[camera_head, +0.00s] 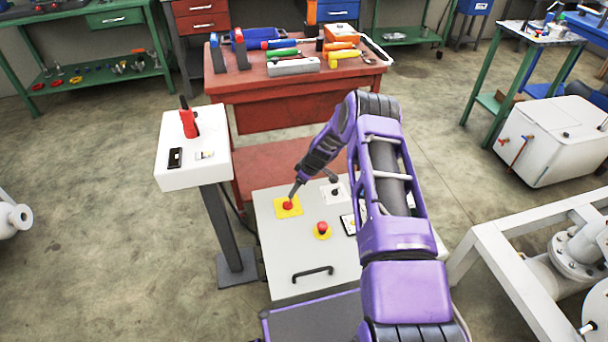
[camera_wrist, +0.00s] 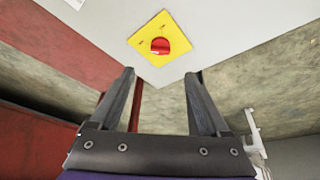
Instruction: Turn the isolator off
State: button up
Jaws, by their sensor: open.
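The isolator, seemingly the red knob (camera_head: 288,205) on a square yellow plate (camera_head: 280,213), is at the upper left of a light grey panel (camera_head: 277,244). My gripper (camera_head: 294,192) is right at this knob in the head view and partly covers it. In the wrist view my gripper (camera_wrist: 160,77) is open, its two dark fingers apart with nothing between them. The red knob (camera_wrist: 160,46) and yellow plate (camera_wrist: 172,30) lie just beyond the fingertips, roughly centred between them. I see no contact there. The knob's turn position is not clear.
A red button (camera_head: 322,228) on a yellow base sits close by, lower right. A black switch on a white plate (camera_head: 335,192) is right of the knob, near my arm. A black handle (camera_head: 313,273) is lower down. A white pedestal box (camera_head: 193,148) stands left.

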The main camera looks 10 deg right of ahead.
jog(key=v, duration=0.6)
jog(key=shift+r, duration=0.15)
jog(key=shift+s+d, duration=0.1)
jog(key=shift+s, duration=0.05)
